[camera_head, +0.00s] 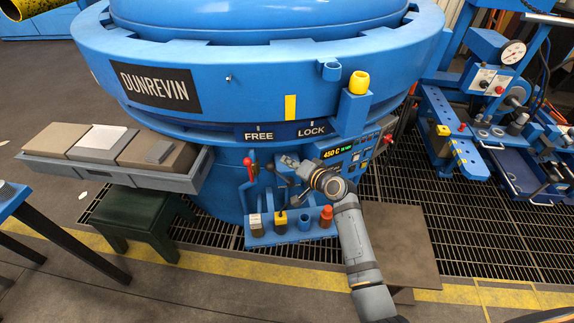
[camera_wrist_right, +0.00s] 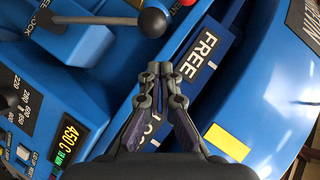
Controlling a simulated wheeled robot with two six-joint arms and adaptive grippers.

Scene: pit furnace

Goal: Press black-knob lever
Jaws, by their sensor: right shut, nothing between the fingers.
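The black-knob lever is a grey rod with a round black knob (camera_wrist_right: 152,22) in the right wrist view. In the head view the knob (camera_head: 270,166) shows small and dark, left of my right gripper (camera_head: 287,161). The right gripper also shows in the right wrist view (camera_wrist_right: 160,70), shut and empty, in front of the blue FREE/LOCK plate. My left gripper is not in view.
A red-knob lever (camera_head: 248,163) stands to the left. A lit 450 C panel (camera_head: 335,153) is to the right. Below is a blue shelf (camera_head: 262,240) with small blocks and a red-orange cylinder (camera_head: 326,213). The large blue furnace (camera_head: 250,50) fills the back.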

